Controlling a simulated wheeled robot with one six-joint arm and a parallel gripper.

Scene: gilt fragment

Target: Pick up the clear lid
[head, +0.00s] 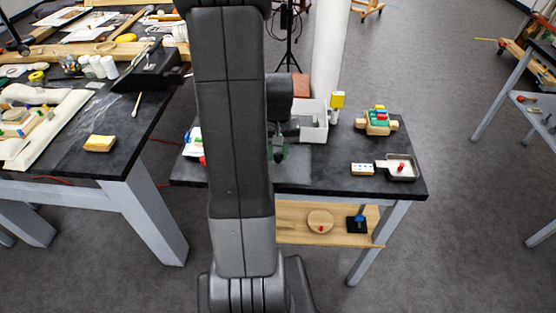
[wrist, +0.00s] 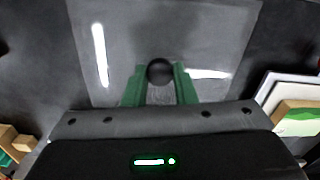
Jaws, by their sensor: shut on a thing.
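The clear lid (wrist: 215,45) is a flat, see-through grey sheet with a round black knob (wrist: 160,71). It fills the upper middle of the wrist view, with white glare streaks on it. In the head view the lid (head: 296,170) shows as a pale patch over the black table, partly hidden by my arm. My gripper (wrist: 160,85) has green fingers, one on each side of the knob, and is shut on it. In the head view my gripper (head: 278,152) is mostly hidden by my arm. I cannot tell whether the lid touches the table.
A white bin (head: 312,122) stands behind the lid, with a yellow-topped item (head: 337,100) beside it. A wooden toy (head: 377,121), a dotted block (head: 362,169) and a small tray (head: 403,176) sit to the right. A cluttered table (head: 75,170) stands at left.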

